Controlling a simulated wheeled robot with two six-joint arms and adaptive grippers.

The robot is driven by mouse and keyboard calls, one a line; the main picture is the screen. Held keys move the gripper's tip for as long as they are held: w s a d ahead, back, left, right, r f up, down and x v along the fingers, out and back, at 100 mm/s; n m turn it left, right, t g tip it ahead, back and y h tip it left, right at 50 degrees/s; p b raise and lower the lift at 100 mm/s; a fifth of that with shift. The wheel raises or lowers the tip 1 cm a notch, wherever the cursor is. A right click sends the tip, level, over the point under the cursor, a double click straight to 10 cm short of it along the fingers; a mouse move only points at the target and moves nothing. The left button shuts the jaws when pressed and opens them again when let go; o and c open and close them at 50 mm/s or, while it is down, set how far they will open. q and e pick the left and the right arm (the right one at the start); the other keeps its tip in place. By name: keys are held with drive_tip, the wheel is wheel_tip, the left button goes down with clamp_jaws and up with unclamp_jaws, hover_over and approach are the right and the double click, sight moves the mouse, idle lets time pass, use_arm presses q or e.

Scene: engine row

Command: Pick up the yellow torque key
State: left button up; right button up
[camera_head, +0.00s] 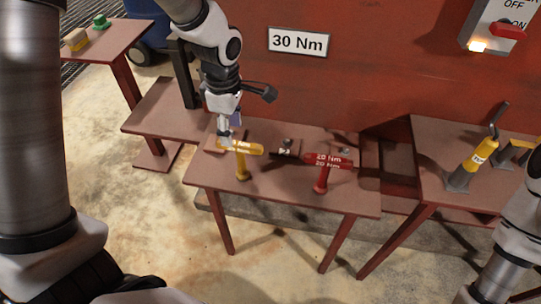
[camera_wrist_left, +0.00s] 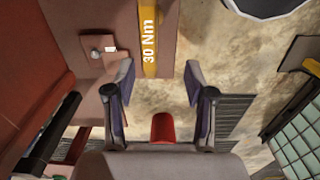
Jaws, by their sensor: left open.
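The yellow torque key (camera_head: 242,147), marked 30 Nm, stands on the small brown table (camera_head: 212,181), its long part level above a yellow post. It also shows in the left wrist view (camera_wrist_left: 149,40), beyond my fingertips and left of the middle between them. My left gripper (camera_head: 228,133) hangs over the left end of the key. Its fingers (camera_wrist_left: 160,72) are spread, with nothing held between them. Whether they touch the key cannot be told. My right arm shows at the right edge, but its gripper is out of view.
A red 20 Nm key (camera_head: 328,160) stands right of the yellow one on the same table. A sign reading 30 Nm (camera_head: 298,41) is on the red wall behind. A right-hand table (camera_head: 440,150) holds yellow-handled levers (camera_head: 472,163).

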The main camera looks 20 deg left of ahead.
sight(239, 144)
use_arm(q)
drive_tip(key=shift+w+d+f, duration=0.1)
drive_tip(key=shift+w+f, duration=0.2)
drive_tip(key=shift+w, duration=0.25)
drive_tip(key=shift+w+d+f, duration=0.1)
drive_tip(key=shift+w+f, duration=0.15)
drive_tip(key=shift+w, duration=0.25)
wheel_tip(239, 144, down, 6)
drive_tip(key=shift+f, duration=0.2)
drive_tip(key=shift+s+r, duration=0.15)
drive_tip(key=shift+s, duration=0.05)
drive_tip(key=shift+c, duration=1)
clamp_jaws()
